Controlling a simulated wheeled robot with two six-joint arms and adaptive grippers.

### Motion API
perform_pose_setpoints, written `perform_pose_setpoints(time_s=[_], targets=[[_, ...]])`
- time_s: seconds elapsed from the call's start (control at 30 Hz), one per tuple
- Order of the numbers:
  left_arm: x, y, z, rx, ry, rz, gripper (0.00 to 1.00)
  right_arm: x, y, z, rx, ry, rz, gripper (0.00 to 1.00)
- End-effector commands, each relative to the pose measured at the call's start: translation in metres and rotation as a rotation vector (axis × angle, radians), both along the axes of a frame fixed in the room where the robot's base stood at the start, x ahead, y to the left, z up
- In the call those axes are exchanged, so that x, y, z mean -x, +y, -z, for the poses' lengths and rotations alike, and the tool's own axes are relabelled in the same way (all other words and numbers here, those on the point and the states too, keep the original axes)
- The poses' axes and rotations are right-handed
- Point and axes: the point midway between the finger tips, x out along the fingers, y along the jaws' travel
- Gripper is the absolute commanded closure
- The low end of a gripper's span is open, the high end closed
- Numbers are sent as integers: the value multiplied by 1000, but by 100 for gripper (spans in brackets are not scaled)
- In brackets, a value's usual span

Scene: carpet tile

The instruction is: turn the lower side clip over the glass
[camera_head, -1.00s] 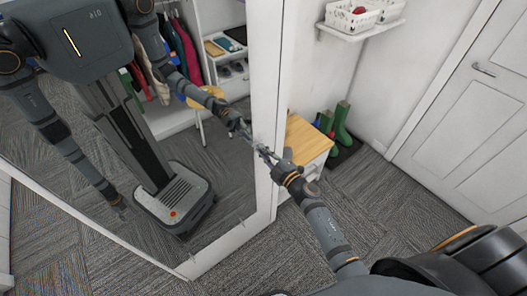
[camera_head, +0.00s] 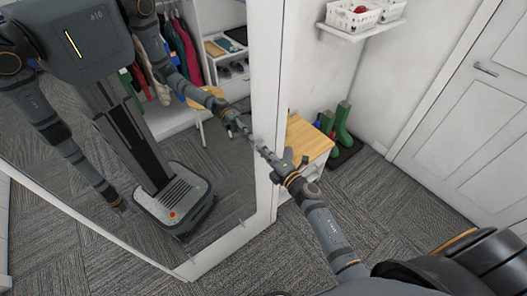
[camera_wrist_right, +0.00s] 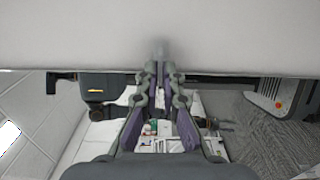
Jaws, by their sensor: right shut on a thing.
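The large mirror glass (camera_head: 95,215) stands in a white frame (camera_head: 265,95) and reflects me. My right gripper (camera_head: 262,149) is at the inner edge of the frame's right upright, partway down. In the right wrist view my right gripper (camera_wrist_right: 160,76) has its two fingers close together at the pale frame's edge. They are shut on a small grey clip (camera_wrist_right: 161,48), mostly hidden and blurred between the tips. I cannot tell whether it lies over the glass or along the frame. My left gripper shows only as a reflection.
A wooden-topped white cabinet (camera_head: 308,139) stands close behind my right gripper. Green boots (camera_head: 342,124) stand on a dark mat beyond it. A wall shelf (camera_head: 345,32) holds white baskets. A white door (camera_head: 470,110) is at right. Carpet in front of the mirror is clear.

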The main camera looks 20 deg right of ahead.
Motion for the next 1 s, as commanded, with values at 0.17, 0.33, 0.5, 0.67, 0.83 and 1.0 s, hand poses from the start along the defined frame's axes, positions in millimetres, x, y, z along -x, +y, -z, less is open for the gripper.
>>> perform_pose_setpoints(time_s=[0.17, 0.33, 0.5, 0.67, 0.83, 1.0], targets=[[0, 0, 0, 0, 0, 0, 60, 0, 0, 1, 8, -1, 0, 100], [0, 0, 0, 0, 0, 0, 60, 0, 0, 1, 8, -1, 0, 100], [0, 0, 0, 0, 0, 0, 60, 0, 0, 1, 7, -1, 0, 81], [0, 0, 0, 0, 0, 0, 60, 0, 0, 1, 7, -1, 0, 72], [0, 0, 0, 0, 1, 0, 60, 0, 0, 1, 6, -1, 0, 72], [1, 1, 0, -1, 1, 0, 60, 15, -6, 2, 7, 2, 0, 72]])
